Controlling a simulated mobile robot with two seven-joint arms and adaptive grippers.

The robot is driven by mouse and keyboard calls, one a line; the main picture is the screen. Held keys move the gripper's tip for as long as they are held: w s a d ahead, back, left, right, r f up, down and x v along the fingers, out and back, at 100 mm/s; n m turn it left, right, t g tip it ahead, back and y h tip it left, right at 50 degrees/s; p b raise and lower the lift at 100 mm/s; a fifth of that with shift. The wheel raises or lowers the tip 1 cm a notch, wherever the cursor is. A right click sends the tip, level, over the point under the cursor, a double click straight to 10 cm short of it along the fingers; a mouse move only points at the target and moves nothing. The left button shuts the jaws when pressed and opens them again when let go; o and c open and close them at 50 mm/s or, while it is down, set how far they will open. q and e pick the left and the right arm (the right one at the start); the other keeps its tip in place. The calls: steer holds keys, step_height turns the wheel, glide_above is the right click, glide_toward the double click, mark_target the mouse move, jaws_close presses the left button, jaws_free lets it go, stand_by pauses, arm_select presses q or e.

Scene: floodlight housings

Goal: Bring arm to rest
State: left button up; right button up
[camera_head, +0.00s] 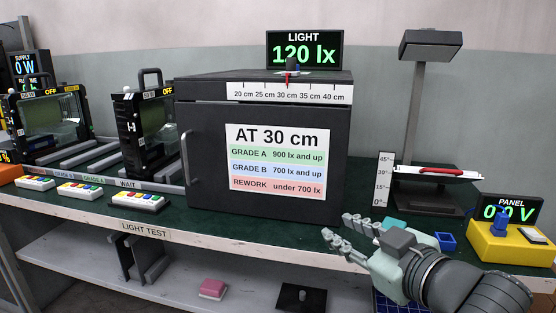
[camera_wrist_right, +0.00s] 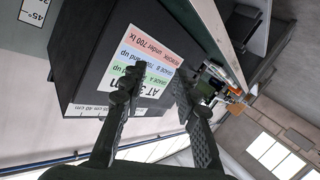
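My right gripper (camera_head: 338,226) reaches in from the lower right of the head view, in front of the bench's front edge, to the right of and below the dark test box (camera_head: 205,155). Its two fingers are apart with nothing between them. In the right wrist view my right gripper (camera_wrist_right: 155,82) also shows its fingers spread, with the box and its grade label (camera_wrist_right: 150,55) behind them. The box door is shut, and the display (camera_head: 304,50) above reads 120 lx. My left gripper is not in view.
Two floodlight housings (camera_head: 150,130) stand on rails at the left, near button strips (camera_head: 138,202). A lamp stand (camera_head: 412,120) with a red-handled tool (camera_head: 440,171), a small blue tray (camera_head: 445,241) and a yellow panel unit (camera_head: 508,243) are at the right. A pink block (camera_head: 213,288) lies on the lower shelf.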

steer(key=s+d+f+m+g+h, duration=0.1)
steer(key=d+f+m+g+h, duration=0.15)
steer(key=d+f, duration=0.65)
steer(key=s+d+f+m+g+h, duration=0.15)
steer(key=d+f+h, duration=0.3)
steer(key=f, duration=0.95)
steer(key=s+d+f+g+h, duration=0.4)
steer(key=s+d+f+g, duration=0.2)
steer(key=s+d+f, duration=1.05)
steer(key=s+a+f+m+y, duration=0.1)
steer(key=a+f, duration=0.1)
steer(key=a, duration=0.5)
steer(key=s+a+f+m+g+y, duration=0.1)
steer(key=a+f+m+y, duration=0.1)
steer(key=a, duration=0.5)
steer(key=shift+a+f, duration=0.2)
steer(key=shift+f, duration=0.2)
steer(key=shift+s+d, duration=0.1)
steer(key=shift+s, duration=0.1)
